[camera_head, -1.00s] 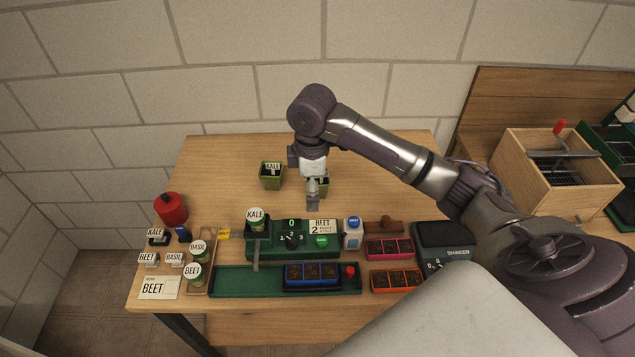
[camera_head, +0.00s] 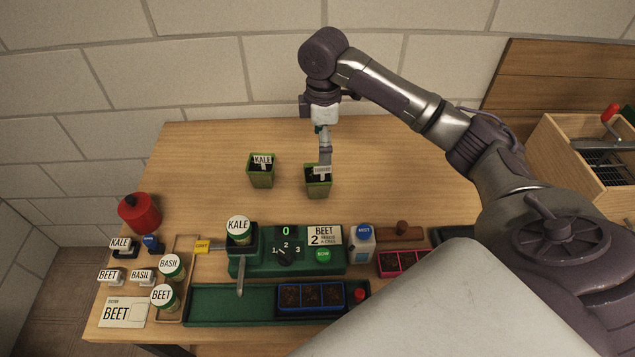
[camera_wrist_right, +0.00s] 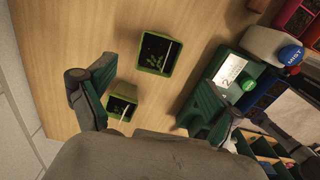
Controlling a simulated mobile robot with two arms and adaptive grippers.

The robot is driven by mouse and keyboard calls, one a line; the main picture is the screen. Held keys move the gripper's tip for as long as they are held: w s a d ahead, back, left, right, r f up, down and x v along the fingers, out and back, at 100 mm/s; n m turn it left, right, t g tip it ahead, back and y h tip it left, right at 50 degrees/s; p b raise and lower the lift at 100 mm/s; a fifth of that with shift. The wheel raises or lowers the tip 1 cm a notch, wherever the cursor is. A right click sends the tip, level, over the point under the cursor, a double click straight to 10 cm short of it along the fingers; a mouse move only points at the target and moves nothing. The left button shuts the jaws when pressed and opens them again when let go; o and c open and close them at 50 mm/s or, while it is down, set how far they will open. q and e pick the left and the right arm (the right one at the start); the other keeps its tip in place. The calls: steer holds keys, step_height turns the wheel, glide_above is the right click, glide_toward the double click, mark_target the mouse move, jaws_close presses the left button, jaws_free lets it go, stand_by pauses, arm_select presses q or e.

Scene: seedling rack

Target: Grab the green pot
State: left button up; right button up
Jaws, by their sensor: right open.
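Two small square green pots with dark soil stand upright on the wooden table. The left pot (camera_head: 261,177) has a KALE tag; the right pot (camera_head: 318,187) has a tag too blurred to read. My right gripper (camera_head: 325,155) points down just behind and above the right pot in the head view. In the right wrist view the gripper (camera_wrist_right: 147,82) is open and empty, fingers spread wide. There, one pot (camera_wrist_right: 157,68) is beyond the fingertips and the other (camera_wrist_right: 120,112) shows low between the fingers. My left gripper is not in view.
A green seeding machine (camera_head: 299,262) with a KALE jar (camera_head: 239,229) stands in front of the pots, and a MIST bottle (camera_head: 361,246) to its right. A red canister (camera_head: 139,213) is at the left edge. The table around and behind the pots is clear.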

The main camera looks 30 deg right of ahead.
mark_target(318, 175)
steer(key=f, duration=0.3)
steer(key=f+p, duration=0.1)
steer(key=f, duration=0.3)
steer(key=shift+s+a, duration=0.15)
steer(key=shift+s, duration=0.05)
steer(key=shift+w+f, duration=0.2)
steer(key=shift+f, duration=0.4)
steer(key=f, duration=0.1)
steer(key=f+p, duration=0.1)
steer(key=f, duration=0.2)
steer(key=shift+w+a+f, duration=0.1)
steer(key=shift+w+a, duration=0.1)
steer(key=shift+a, duration=0.1)
steer(key=shift+f, duration=0.35)
steer(key=c, duration=1.2)
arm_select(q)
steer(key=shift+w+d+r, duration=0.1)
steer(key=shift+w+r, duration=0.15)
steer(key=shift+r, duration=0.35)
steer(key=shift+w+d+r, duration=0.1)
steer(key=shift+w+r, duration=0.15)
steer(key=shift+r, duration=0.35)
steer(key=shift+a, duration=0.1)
arm_select(e)
steer(key=shift+r, duration=0.2)
steer(key=shift+c, duration=0.2)
